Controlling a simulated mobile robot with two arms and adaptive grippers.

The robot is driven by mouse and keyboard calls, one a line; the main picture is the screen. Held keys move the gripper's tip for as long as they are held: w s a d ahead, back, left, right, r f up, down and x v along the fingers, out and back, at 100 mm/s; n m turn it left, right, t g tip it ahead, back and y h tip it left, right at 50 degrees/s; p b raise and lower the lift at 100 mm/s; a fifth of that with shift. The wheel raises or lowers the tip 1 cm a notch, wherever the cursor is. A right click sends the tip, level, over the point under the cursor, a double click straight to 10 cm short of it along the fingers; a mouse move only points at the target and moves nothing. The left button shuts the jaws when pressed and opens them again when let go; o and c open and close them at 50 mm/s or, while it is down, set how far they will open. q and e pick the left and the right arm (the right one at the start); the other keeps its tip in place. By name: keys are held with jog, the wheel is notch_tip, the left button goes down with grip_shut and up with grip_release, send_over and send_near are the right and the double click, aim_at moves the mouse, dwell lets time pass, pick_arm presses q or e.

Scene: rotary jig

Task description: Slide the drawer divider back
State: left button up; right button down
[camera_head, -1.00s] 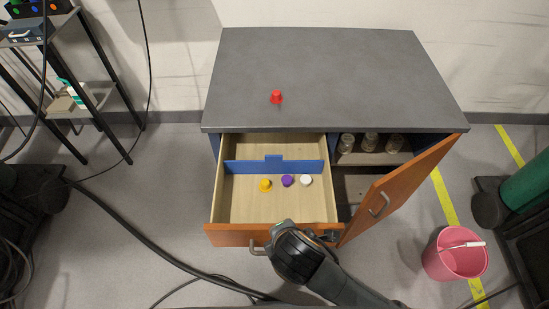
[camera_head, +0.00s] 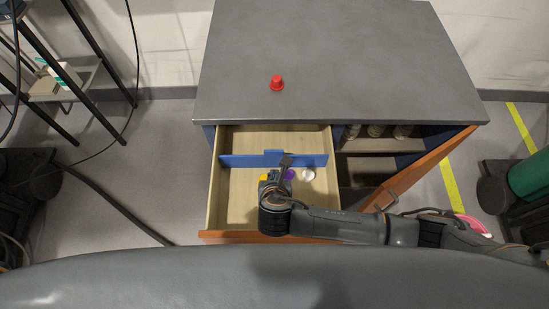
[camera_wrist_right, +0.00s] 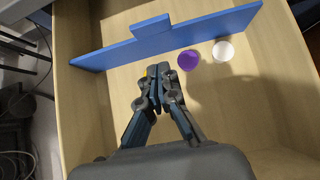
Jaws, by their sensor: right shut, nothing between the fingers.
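The blue drawer divider (camera_head: 236,161) stands upright across the open drawer (camera_head: 213,200), towards its rear, with a raised tab at its middle. It also shows in the right wrist view (camera_wrist_right: 100,58). My right gripper (camera_head: 286,160) is over the drawer, shut and empty, its fingertips close to the front face of the divider near the tab. In the right wrist view the fingertips (camera_wrist_right: 160,72) are just on the near side of the divider; I cannot tell whether they touch it. My left gripper is not in view.
A red piece (camera_head: 277,83) stands on the grey cabinet top (camera_head: 350,60). The orange cabinet door (camera_head: 425,165) hangs open at right.

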aim_at(274, 156)
jog(key=w, duration=0.1)
jog(key=w+f, duration=0.1)
jog(key=w, duration=0.1)
jog(key=w+f, duration=0.1)
jog(key=w, duration=0.1)
jog(key=shift+w, duration=0.1)
jog(key=shift+w+f, duration=0.1)
jog(key=shift+w, duration=0.4)
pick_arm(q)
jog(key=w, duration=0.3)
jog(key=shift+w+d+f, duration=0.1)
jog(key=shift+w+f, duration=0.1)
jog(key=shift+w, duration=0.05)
pick_arm(e)
jog(key=w, duration=0.9)
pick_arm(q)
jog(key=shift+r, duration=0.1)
